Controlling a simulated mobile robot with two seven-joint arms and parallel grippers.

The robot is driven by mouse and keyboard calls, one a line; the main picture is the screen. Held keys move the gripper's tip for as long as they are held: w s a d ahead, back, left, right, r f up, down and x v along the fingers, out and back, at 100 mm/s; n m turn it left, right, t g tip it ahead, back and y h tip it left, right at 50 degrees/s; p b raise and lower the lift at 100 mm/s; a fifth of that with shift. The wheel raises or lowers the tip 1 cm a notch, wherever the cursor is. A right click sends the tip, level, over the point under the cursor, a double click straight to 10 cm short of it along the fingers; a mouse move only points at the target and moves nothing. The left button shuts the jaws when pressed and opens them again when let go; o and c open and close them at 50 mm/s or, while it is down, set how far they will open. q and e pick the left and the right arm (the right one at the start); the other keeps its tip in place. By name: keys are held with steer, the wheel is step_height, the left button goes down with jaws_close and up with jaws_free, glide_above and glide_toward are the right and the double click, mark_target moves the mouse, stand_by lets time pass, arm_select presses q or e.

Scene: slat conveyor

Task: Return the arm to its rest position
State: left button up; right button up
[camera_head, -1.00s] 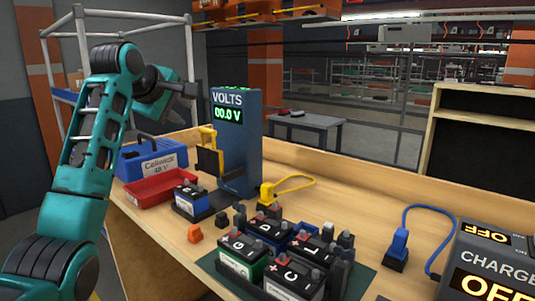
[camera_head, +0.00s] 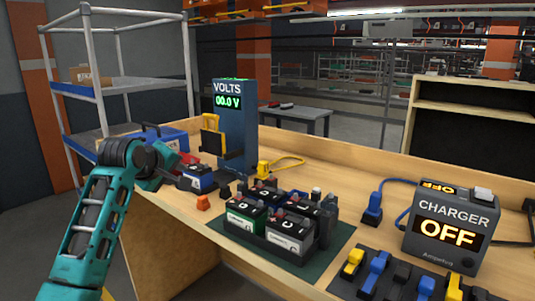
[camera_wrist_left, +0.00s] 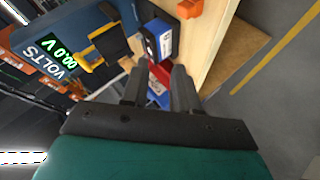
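My left arm, teal and black, comes in from the lower left of the head view. Its gripper (camera_head: 182,172) is near the left end of the wooden workbench (camera_head: 350,190), close to a battery (camera_head: 197,180) in front of the volt meter (camera_head: 236,125). In the left wrist view the two dark fingers (camera_wrist_left: 158,82) are apart with nothing held between them. The red tray (camera_wrist_left: 160,75) shows beyond the gap. The battery (camera_wrist_left: 158,40) is beyond the fingertips, apart from them. My right gripper is in neither view.
Several batteries stand in a black carrier (camera_head: 290,252) on a green mat. The charger (camera_head: 448,232) reads OFF, with several coloured clips in front. A blue toolbox (camera_head: 165,138) sits behind my gripper, beside a wheeled rack (camera_head: 120,82). Floor left of the bench is clear.

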arm_select(q)
steer(key=s+d+f+m, duration=0.1)
steer(key=s+f+m, duration=0.1)
steer(key=s+f, duration=0.5)
steer(key=s+f+m, duration=0.2)
steer(key=s+f, duration=0.1)
steer(key=f, duration=0.7)
steer(key=s+d+f+m, duration=0.1)
steer(key=s+f+m, duration=0.1)
steer(key=s+f, duration=0.5)
steer(key=s+d+f+m, duration=0.1)
steer(key=s+f+m, duration=0.2)
steer(key=s, duration=0.7)
steer(key=s+d+f+m, duration=0.1)
steer(key=s+f+m, duration=0.2)
steer(key=s+f, duration=0.5)
steer(key=shift+s+m, duration=0.3)
steer(key=shift+s, duration=0.65)
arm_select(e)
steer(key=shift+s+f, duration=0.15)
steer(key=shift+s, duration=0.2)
arm_select(q)
steer(key=shift+f, duration=0.15)
